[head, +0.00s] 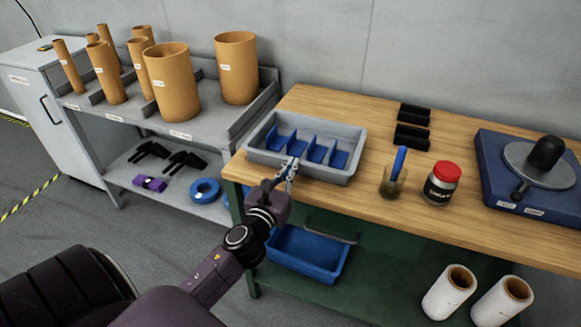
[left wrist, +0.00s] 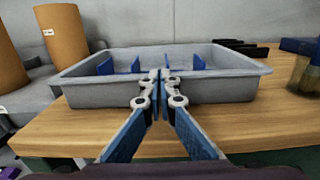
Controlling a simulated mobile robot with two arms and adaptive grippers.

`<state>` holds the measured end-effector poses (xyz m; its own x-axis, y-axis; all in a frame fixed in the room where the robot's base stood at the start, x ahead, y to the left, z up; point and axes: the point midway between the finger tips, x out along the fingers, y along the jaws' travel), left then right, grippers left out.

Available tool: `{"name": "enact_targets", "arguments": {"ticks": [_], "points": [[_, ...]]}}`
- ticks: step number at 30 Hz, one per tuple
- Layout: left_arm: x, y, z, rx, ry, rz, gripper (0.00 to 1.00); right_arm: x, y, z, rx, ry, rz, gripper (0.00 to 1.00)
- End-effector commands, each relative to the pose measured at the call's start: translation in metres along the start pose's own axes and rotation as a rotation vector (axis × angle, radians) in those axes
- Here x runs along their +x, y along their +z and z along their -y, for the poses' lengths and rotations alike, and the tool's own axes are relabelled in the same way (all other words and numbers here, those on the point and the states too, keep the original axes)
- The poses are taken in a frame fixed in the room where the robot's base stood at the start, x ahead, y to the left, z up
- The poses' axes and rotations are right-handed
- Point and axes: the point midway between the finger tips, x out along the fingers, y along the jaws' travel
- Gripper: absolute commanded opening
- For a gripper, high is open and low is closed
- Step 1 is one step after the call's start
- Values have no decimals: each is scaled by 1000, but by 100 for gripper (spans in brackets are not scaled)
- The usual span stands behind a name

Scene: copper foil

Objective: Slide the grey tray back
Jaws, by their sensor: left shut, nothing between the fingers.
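The grey tray (head: 337,177) sits on the wooden table near its left front edge, with several blue dividers standing inside it. The tray also shows in the left wrist view (left wrist: 215,90), with its front wall facing the camera. My left gripper (head: 292,163) is shut and empty at the tray's front wall. In the left wrist view its closed fingertips (left wrist: 161,76) overlap the middle of that wall; whether they touch it I cannot tell. My right gripper is in neither view.
Behind the tray the wooden table (head: 370,107) is bare up to the wall. Black blocks (head: 411,136) lie to its right, then a small jar with a blue handle (head: 393,181), a red-lidded jar (head: 441,186) and a blue device (head: 530,180). A grey shelf with brown cylinders (head: 172,82) stands left.

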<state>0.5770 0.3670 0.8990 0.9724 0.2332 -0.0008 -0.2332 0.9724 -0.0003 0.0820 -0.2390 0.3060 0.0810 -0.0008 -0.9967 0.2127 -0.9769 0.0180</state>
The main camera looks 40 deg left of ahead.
Motion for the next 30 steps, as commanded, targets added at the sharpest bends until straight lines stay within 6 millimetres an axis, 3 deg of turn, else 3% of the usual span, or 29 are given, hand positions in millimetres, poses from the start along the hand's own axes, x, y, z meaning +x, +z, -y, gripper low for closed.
{"name": "enact_targets", "arguments": {"ticks": [6, 12, 30], "points": [[40, 3, 0, 3, 0, 4, 0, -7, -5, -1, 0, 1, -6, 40], [63, 2, 0, 1, 0, 2, 0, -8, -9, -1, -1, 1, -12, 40], [66, 1, -4, 2, 0, 1, 0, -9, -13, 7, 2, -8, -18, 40]]}}
